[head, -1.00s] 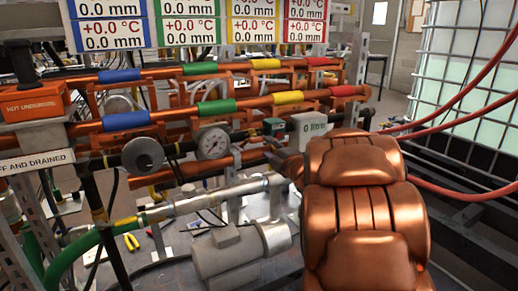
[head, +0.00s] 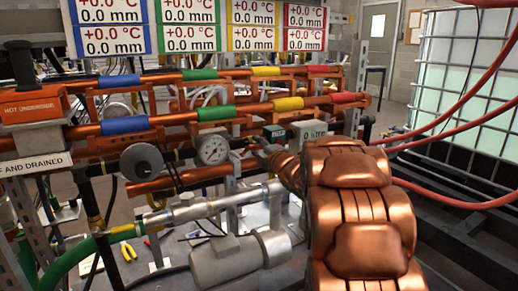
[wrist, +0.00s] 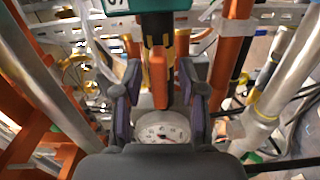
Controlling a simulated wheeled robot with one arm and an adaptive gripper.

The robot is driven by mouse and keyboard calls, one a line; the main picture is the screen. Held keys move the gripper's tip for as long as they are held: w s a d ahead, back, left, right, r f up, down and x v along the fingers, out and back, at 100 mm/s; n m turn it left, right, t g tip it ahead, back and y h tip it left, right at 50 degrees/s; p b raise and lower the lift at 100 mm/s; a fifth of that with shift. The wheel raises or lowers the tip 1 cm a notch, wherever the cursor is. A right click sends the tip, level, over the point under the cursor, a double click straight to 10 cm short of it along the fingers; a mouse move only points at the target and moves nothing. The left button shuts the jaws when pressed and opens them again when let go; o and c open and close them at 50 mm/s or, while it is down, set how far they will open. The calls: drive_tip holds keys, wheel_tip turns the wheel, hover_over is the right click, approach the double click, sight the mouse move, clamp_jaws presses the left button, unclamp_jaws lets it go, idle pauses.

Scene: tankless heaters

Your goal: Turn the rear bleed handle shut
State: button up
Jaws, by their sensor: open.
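In the wrist view an orange lever handle (wrist: 159,78) hangs below a dark fitting with a yellow band, under a green box (wrist: 160,5). I cannot tell for sure that it is the rear bleed handle. My gripper (wrist: 163,82) is open, with one finger on each side of this handle. The handle lies between the fingers with a gap visible on the left; contact on the right is unclear. In the head view my copper-coloured arm hides the gripper and the handle. The green box also shows there (head: 274,132), beside a white litre counter (head: 308,134).
A round pressure gauge (head: 212,149) sits on the front pipework; a gauge face (wrist: 161,133) shows behind my gripper. Orange pipes with coloured bands (head: 215,113) run across. A grey motor (head: 240,258) stands below. Red hoses (head: 450,125) cross at right near a caged tank (head: 470,80).

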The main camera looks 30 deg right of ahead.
drive_tip(key=shift+c, duration=0.2)
clamp_jaws()
